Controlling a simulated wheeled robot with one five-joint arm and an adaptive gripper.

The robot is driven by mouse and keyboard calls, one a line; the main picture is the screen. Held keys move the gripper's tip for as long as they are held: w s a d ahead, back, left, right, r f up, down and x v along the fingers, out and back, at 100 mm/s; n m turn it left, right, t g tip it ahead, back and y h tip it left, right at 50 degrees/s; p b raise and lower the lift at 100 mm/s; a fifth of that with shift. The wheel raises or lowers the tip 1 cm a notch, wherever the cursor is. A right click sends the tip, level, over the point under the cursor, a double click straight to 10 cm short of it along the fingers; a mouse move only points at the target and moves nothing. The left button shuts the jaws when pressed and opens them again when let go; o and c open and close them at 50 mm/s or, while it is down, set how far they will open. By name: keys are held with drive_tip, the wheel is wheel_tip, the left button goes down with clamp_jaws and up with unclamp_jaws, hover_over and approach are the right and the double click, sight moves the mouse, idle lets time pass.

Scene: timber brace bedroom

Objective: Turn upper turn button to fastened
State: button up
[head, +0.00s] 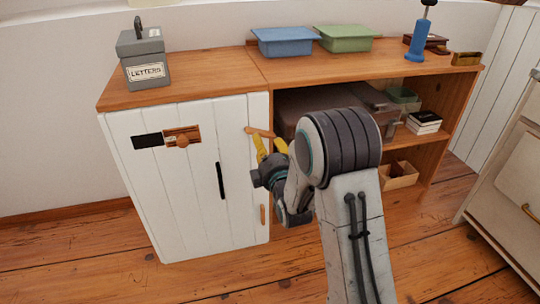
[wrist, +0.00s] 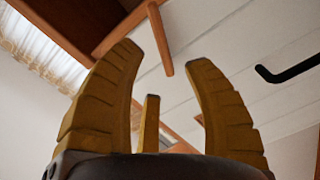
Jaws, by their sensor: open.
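The upper turn button (head: 260,131) is a small wooden bar near the upper right edge of the white cabinet door (head: 180,210). It lies nearly level in the head view; its left end is close to the door edge, and I cannot tell whether it overlaps the door. My gripper (head: 269,144) is open just below it, its yellow fingers pointing up. In the wrist view the turn button (wrist: 160,42) shows as a bar whose near end comes down between the fingertips of my gripper (wrist: 167,58). Contact cannot be told.
A lower turn button (head: 263,215) stands upright on the stile. Open shelves with boxes (head: 424,122) lie right, partly behind my arm. A grey letter box (head: 143,60) and bins (head: 285,42) stand on top.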

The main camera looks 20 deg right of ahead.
drive_tip(key=shift+s, duration=2.3)
